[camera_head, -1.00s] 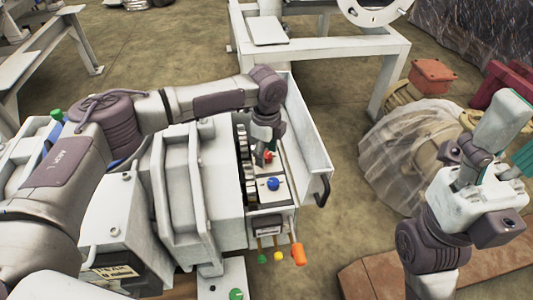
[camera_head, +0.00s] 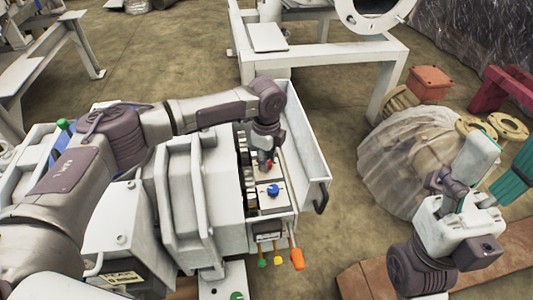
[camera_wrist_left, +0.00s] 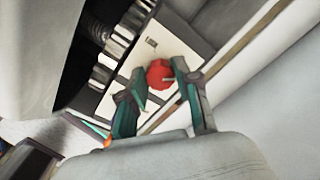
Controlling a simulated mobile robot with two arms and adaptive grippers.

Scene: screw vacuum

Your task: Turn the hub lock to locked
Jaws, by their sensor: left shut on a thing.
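A small red knob (camera_head: 268,164) sits on the light panel of the white machine, behind a blue knob (camera_head: 274,190). My left gripper (camera_head: 266,160) points down over the panel from above. In the left wrist view the teal fingers of my left gripper (camera_wrist_left: 160,92) are shut on the red knob (camera_wrist_left: 160,74), one finger on each side. No lock marking is readable. My right arm (camera_head: 455,225) is folded at the right, away from the machine; its finger state cannot be made out.
A toothed ring (camera_head: 244,160) stands close left of the panel, and a white side wall (camera_head: 305,150) with a dark handle bounds it on the right. Coloured levers, including an orange one (camera_head: 296,258), stick out at the front. A wrapped round bundle (camera_head: 405,160) lies right.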

